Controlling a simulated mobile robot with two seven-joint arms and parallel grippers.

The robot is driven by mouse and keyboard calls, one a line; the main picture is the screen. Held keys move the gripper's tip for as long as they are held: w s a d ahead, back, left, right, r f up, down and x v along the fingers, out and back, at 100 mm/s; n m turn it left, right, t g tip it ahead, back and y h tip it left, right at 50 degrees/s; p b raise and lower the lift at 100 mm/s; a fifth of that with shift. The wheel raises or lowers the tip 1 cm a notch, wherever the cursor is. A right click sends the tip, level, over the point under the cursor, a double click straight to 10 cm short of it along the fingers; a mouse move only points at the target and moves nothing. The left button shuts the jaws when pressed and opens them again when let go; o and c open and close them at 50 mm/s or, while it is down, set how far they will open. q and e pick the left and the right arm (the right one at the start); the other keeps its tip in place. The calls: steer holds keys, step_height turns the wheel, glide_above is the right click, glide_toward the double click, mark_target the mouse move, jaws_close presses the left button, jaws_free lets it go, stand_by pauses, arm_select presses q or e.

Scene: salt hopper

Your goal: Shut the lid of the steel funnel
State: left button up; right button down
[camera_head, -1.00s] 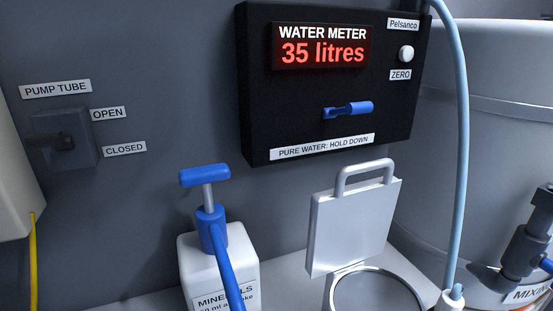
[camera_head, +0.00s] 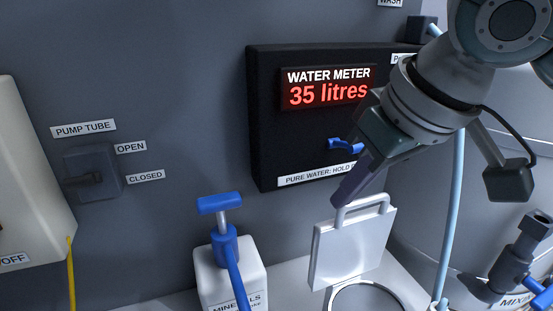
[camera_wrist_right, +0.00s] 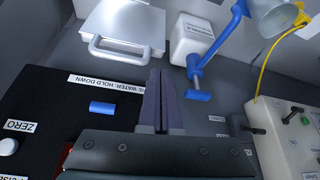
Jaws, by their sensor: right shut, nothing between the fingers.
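The steel funnel's lid (camera_head: 350,248) is a flat light-grey plate with a loop handle (camera_head: 362,203) on its top edge. It stands open, nearly upright, behind the funnel's round rim (camera_head: 365,290), which the bottom of the picture cuts off. In the right wrist view the lid (camera_wrist_right: 128,18) is at the top. My right gripper (camera_head: 343,198) is shut and empty, its fingertips close to the handle in the head view. In the wrist view the right gripper (camera_wrist_right: 160,75) sits just beside the handle (camera_wrist_right: 117,50), with a small gap showing. My left gripper is out of view.
The black water meter box (camera_head: 268,125) is on the wall behind my right gripper, with a blue lever (camera_head: 345,146). A white minerals bottle (camera_head: 222,278) with a blue pump stands left of the funnel. A pale blue hose (camera_head: 453,200) hangs to the right.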

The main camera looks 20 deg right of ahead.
steer(key=w+d+r, duration=0.1)
steer(key=w+d+r+m, duration=0.1)
steer(key=d+r, duration=0.1)
steer(key=w+d+r+m+h, duration=0.1)
steer(key=d, duration=0.1)
steer(key=shift+d+r, duration=0.15)
steer(key=shift+r, duration=0.05)
steer(key=p+x, duration=0.1)
steer(key=x, duration=0.9)
steer(key=s+p, duration=0.1)
steer(key=s, duration=0.1)
steer(key=s+r+p, duration=0.1)
steer(key=s+p, duration=0.1)
steer(key=shift+w, duration=0.1)
